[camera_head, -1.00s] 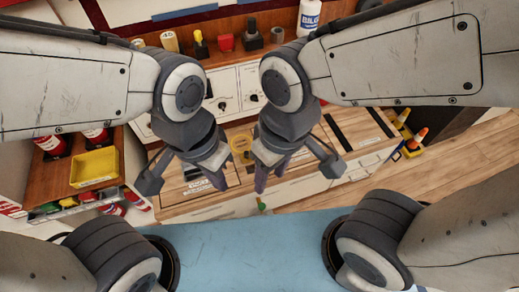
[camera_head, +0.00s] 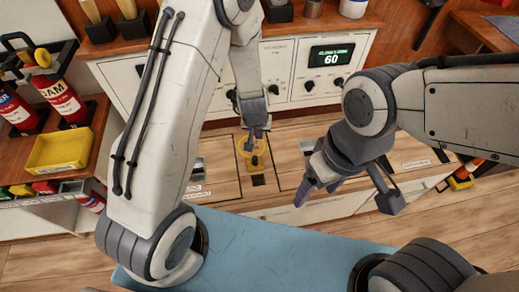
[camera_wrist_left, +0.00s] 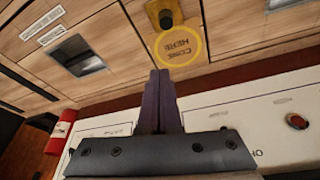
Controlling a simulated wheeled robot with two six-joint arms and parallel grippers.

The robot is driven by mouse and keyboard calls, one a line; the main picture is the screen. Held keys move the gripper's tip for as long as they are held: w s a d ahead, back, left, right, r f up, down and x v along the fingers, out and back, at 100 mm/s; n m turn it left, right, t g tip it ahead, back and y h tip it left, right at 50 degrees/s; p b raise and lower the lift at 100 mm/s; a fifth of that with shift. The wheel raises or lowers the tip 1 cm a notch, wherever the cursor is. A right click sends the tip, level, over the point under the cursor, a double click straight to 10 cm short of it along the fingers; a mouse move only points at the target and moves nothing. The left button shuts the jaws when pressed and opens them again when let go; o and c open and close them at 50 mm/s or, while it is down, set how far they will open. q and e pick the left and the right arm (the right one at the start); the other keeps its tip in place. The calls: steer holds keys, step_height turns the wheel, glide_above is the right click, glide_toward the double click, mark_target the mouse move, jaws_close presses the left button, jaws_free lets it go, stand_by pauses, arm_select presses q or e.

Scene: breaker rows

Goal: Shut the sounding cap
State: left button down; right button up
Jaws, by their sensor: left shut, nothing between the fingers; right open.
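My left gripper (camera_head: 254,142) is shut and empty, pointing down over the ring. In the left wrist view its fingertips (camera_wrist_left: 160,76) are just short of the ring. My right gripper (camera_head: 308,188) is open and empty, to the right above the counter.
A white control panel (camera_head: 288,70) with knobs and a green display reading 60 stands behind the counter. A yellow tray (camera_head: 58,152) and red cylinders (camera_head: 62,98) are at left. Orange cones (camera_head: 466,168) are at right. A recessed latch (camera_wrist_left: 78,55) lies in the counter.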

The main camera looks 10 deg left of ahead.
mark_target(255, 162)
arm_select(q)
steer(key=b+x, duration=0.1)
steer(key=x, duration=0.3)
steer(key=a+b+x, duration=0.1)
steer(key=b+x, duration=0.1)
steer(key=x, duration=0.2)
steer(key=b+x, duration=0.1)
steer(key=x, duration=0.3)
steer(key=shift+w+a+f+b, duration=0.3)
steer(key=shift+b, duration=0.05)
steer(key=s, duration=0.1)
steer(key=s+b, duration=0.1)
steer(key=s, duration=0.1)
steer(key=shift+d, duration=0.2)
steer(key=shift+s+r, duration=0.15)
steer(key=shift+s, duration=0.35)
arm_select(e)
step_height(255, 162, down, 7)
steer(key=shift+w, duration=0.35)
steer(key=shift+a+r, duration=0.1)
